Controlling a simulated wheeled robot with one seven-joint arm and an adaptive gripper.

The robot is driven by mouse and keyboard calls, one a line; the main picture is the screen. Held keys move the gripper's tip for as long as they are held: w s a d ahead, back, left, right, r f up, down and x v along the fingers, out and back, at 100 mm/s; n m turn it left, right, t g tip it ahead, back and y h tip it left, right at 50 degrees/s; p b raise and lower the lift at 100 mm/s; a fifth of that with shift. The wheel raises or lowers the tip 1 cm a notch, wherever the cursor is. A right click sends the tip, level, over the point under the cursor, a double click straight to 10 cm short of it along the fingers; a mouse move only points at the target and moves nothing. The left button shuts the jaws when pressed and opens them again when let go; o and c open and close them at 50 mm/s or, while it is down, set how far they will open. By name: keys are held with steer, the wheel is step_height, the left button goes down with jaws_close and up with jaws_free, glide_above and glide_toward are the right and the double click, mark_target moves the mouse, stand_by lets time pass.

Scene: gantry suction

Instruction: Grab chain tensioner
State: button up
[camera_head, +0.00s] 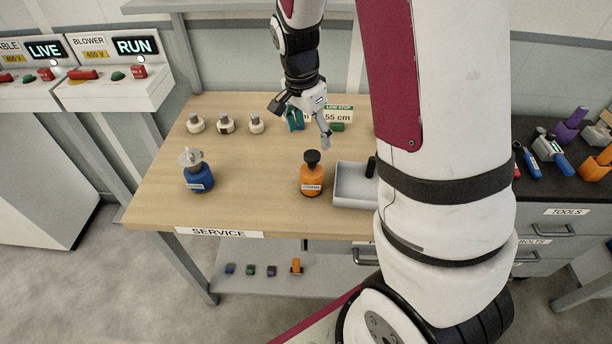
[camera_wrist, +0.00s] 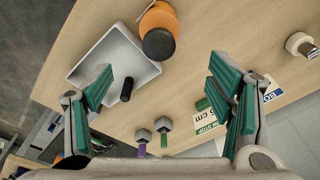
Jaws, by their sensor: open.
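No label that I can read names a chain tensioner, so I cannot tell for sure which thing it is. In the wrist view, two grey hex-headed pieces stand near the bench edge: one with a purple shaft (camera_wrist: 142,141) and one with a green shaft (camera_wrist: 163,130). They show between the finger pads, apart from them. My gripper (camera_head: 302,124) is open and empty above the back of the bench. It also shows in the wrist view (camera_wrist: 162,92) with teal pads spread wide. In the head view my arm hides part of the bench's right side.
The bench (camera_head: 245,160) bears an orange bottle (camera_head: 312,181), a grey tray (camera_head: 352,201) with a black cylinder (camera_wrist: 127,89), a blue container (camera_head: 198,178), several pale knobs (camera_head: 196,124) and a height sign (camera_wrist: 206,120). Small blocks (camera_head: 250,270) lie on the lower shelf. The bench's left-middle is clear.

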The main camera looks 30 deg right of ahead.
mark_target(313, 153)
steer(key=f, duration=0.5)
steer(key=d+f, duration=0.1)
steer(key=f, duration=0.1)
steer(key=shift+f+p, duration=0.25)
steer(key=shift+p, duration=0.05)
steer(key=shift+d+f+p, duration=0.15)
steer(key=shift+f+p, duration=0.45)
steer(key=shift+f, duration=2.05)
steer(key=shift+w, duration=0.1)
steer(key=c, duration=1.7)
